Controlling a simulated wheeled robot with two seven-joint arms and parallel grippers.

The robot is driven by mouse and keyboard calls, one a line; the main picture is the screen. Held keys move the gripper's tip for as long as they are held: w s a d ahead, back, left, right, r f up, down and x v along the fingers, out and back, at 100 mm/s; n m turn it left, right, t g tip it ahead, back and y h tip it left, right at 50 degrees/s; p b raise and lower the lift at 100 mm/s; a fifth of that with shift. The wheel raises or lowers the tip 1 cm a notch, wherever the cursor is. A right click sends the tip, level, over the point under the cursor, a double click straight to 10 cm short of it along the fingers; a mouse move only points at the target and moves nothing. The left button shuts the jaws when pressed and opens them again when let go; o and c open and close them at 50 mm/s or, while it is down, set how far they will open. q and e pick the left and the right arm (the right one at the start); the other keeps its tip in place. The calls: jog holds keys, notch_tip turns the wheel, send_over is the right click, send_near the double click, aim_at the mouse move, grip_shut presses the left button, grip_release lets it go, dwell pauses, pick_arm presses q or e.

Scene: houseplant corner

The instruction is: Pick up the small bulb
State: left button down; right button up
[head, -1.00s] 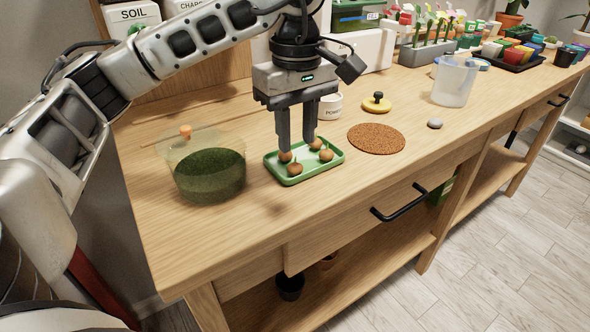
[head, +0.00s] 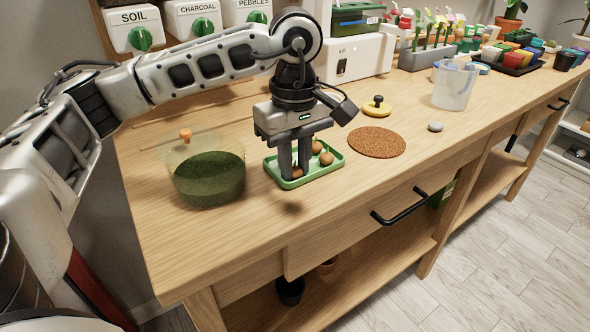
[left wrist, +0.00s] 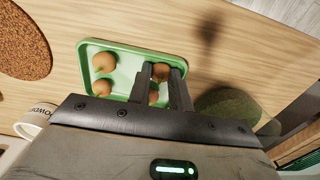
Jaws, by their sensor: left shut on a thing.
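A green tray (head: 318,177) holds several brown bulbs near the table's front. My left gripper (head: 296,175) points down into the tray, shut on a small bulb (head: 297,171) at its front left part. In the left wrist view this bulb (left wrist: 160,72) shows between the two fingers, low at the tray. I cannot tell whether it is clear of the tray floor. Two other bulbs (left wrist: 104,62) (left wrist: 102,87) lie apart on the tray's far side from the fingers, and another bulb (left wrist: 153,97) is partly hidden by a finger. My right gripper is not in view.
A clear container with dark green filling (head: 208,178) stands just left of the tray. A round brown mat (head: 377,142), a yellow lid with a black knob (head: 377,106), a grey stone (head: 436,127) and a clear jug (head: 454,86) are to the right. The table's front strip is bare.

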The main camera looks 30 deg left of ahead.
pick_arm(q)
jog(key=shift+r, duration=0.15)
jog(key=shift+r, duration=0.25)
notch_tip(320, 180, up, 2)
jog(key=shift+r, duration=0.2)
jog(key=s+d+r+p, duration=0.2)
jog(key=s+d+r, duration=0.5)
jog(key=d, duration=0.5)
notch_tip(320, 180, up, 3)
jog(key=shift+f, duration=0.1)
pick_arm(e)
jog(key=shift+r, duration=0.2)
pick_arm(q)
jog(key=shift+s, duration=0.1)
